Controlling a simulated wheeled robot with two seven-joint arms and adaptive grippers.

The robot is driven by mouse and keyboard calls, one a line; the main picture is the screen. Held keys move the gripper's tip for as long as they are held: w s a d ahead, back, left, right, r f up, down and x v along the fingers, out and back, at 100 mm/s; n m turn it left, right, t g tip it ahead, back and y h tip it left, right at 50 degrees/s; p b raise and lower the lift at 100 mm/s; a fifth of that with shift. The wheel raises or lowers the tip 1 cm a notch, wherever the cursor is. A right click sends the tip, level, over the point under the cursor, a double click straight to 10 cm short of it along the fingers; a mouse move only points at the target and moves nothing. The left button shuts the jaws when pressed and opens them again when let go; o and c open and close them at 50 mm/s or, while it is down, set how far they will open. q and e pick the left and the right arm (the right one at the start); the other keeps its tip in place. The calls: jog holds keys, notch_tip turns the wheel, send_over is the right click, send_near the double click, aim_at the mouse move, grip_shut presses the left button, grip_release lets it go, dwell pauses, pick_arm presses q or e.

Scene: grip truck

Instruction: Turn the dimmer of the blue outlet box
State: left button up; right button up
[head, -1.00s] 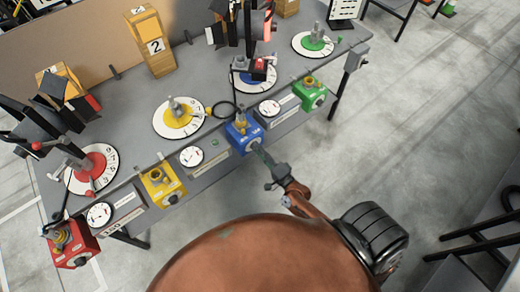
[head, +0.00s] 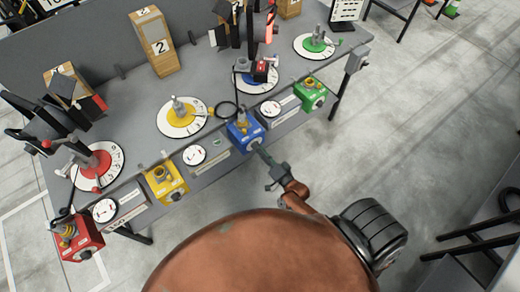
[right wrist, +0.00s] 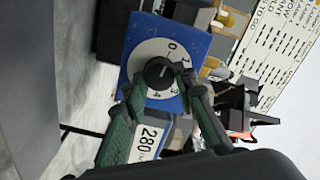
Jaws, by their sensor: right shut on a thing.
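The blue outlet box (head: 243,135) sits on the front edge of the grey table, between the yellow and green boxes. In the right wrist view the blue box (right wrist: 190,45) shows a white numbered dial plate with a black dimmer knob (right wrist: 159,72) at its middle. My right gripper (head: 263,150) reaches the front face of the blue box from below. In the right wrist view its green-sided fingers (right wrist: 158,95) are at the knob and closed on it; they cover part of the dial's lower numbers. My left gripper does not show in the head view.
A red box (head: 78,240), a yellow box (head: 165,184) and a green box (head: 309,95) line the same table edge. Round gauges and labels sit between them. Coloured discs with small fixtures stand on the grey table (head: 110,95).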

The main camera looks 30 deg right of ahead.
jog(key=o, duration=1.2)
jog(key=shift+c, duration=0.2)
jog(key=s, duration=1.2)
jog(key=shift+d, duration=0.45)
